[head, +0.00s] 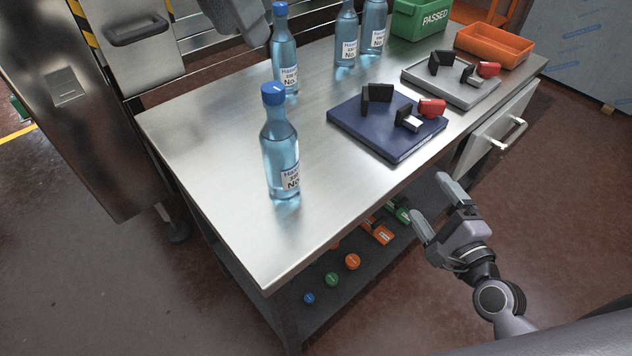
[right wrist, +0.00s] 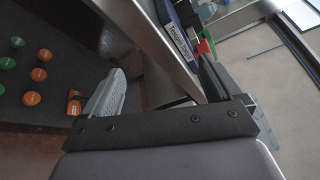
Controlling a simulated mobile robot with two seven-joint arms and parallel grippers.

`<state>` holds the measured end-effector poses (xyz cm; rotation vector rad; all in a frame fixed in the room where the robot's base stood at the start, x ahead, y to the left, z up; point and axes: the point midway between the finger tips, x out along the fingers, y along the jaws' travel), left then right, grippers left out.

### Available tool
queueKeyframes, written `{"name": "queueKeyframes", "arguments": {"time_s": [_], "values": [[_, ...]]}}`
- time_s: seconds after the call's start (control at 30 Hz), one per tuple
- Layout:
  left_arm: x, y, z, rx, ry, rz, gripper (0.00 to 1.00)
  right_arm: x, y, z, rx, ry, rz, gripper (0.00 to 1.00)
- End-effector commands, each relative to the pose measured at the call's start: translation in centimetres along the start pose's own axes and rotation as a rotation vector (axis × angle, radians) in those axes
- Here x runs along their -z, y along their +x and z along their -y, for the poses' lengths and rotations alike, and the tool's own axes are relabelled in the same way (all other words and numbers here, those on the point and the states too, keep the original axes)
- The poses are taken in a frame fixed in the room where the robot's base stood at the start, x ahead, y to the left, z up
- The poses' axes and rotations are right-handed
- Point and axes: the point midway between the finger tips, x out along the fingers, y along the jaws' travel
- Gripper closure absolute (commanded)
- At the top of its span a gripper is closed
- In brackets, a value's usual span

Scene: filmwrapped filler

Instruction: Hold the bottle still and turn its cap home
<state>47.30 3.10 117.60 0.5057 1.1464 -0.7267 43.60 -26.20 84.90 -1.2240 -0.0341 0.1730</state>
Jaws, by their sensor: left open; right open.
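The nearest bottle (head: 279,150) stands upright on the steel table in the head view, clear with pale blue contents and a white label. A blue cap (head: 273,93) sits on its neck; how tightly it is seated cannot be told. Another bottle with a blue cap (head: 285,55) stands behind it, and two more (head: 346,38) (head: 374,30) stand further back. My right gripper (head: 434,206) is open and empty, off the table's front right side, well apart from the bottles. Its fingers also show in the right wrist view (right wrist: 160,90). My left gripper is not visible.
A dark blue pad (head: 360,135) and a grey tray (head: 440,88) hold black and red parts. An orange bin (head: 493,45) and a green PASSED box (head: 420,18) stand behind. Loose caps (head: 331,279) lie on the lower shelf. The near table corner is clear.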

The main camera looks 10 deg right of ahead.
Motion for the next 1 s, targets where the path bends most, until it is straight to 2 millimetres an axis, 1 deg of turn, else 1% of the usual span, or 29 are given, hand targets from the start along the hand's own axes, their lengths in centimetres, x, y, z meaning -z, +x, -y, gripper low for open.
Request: {"name": "queueKeyframes", "arguments": {"time_s": [0.03, 0.1, 0.2, 0.27, 0.3, 0.37, 0.4, 0.47, 0.5, 0.6, 0.7, 0.8, 0.9, 1.0], "values": [[0.0, 0.0, 0.0, 0.000, 0.000, 0.000, 0.57, 0.3, 0.5, 1.6, 0.044, 0.123, 0.003, 0.08], [0.0, 0.0, 0.0, 0.000, 0.000, 0.000, 0.57, 0.6, 1.1, 3.7, 0.101, 0.306, 0.013, 0.08], [0.0, 0.0, 0.0, 0.000, 0.000, 0.000, 0.57, 0.8, 1.8, 6.2, 0.163, 0.562, 0.048, 0.08], [0.0, 0.0, 0.0, 0.000, 0.000, 0.000, 0.57, 0.0, 2.4, 7.1, 0.171, 0.703, 0.089, 0.08], [0.0, 0.0, 0.0, 0.000, 0.000, 0.000, 0.57, -1.4, 2.9, 7.0, 0.144, 0.783, 0.128, 0.08], [0.0, 0.0, 0.0, 0.000, 0.000, 0.000, 0.57, -4.7, 3.9, 6.1, 0.063, 0.877, 0.200, 0.08], [0.0, 0.0, 0.0, 0.000, 0.000, 0.000, 0.57, -6.9, 4.3, 5.3, -0.002, 0.923, 0.243, 0.08], [0.0, 0.0, 0.0, 0.000, 0.000, 0.000, 0.57, -10.1, 4.8, 4.2, -0.096, 0.980, 0.298, 0.08], [0.0, 0.0, 0.0, 0.000, 0.000, 0.000, 0.57, -12.1, 4.9, 3.5, -0.158, 1.015, 0.330, 0.08], [0.0, 0.0, 0.0, 0.000, 0.000, 0.000, 0.57, -16.3, 4.9, 2.1, -0.298, 1.082, 0.389, 0.08], [0.0, 0.0, 0.0, 0.000, 0.000, 0.000, 0.57, -19.3, 4.5, 1.0, -0.407, 1.123, 0.422, 0.08], [0.0, 0.0, 0.0, 0.000, 0.000, 0.000, 0.57, -21.1, 4.2, 0.2, -0.477, 1.146, 0.438, 0.08], [0.0, 0.0, 0.0, 0.000, 0.000, 0.000, 0.57, -22.1, 4.3, -0.1, -0.509, 1.156, 0.444, 0.08], [0.0, 0.0, 0.0, 0.000, 0.000, 0.000, 0.57, -22.8, 5.0, -0.3, -0.515, 1.160, 0.445, 0.08]]}}
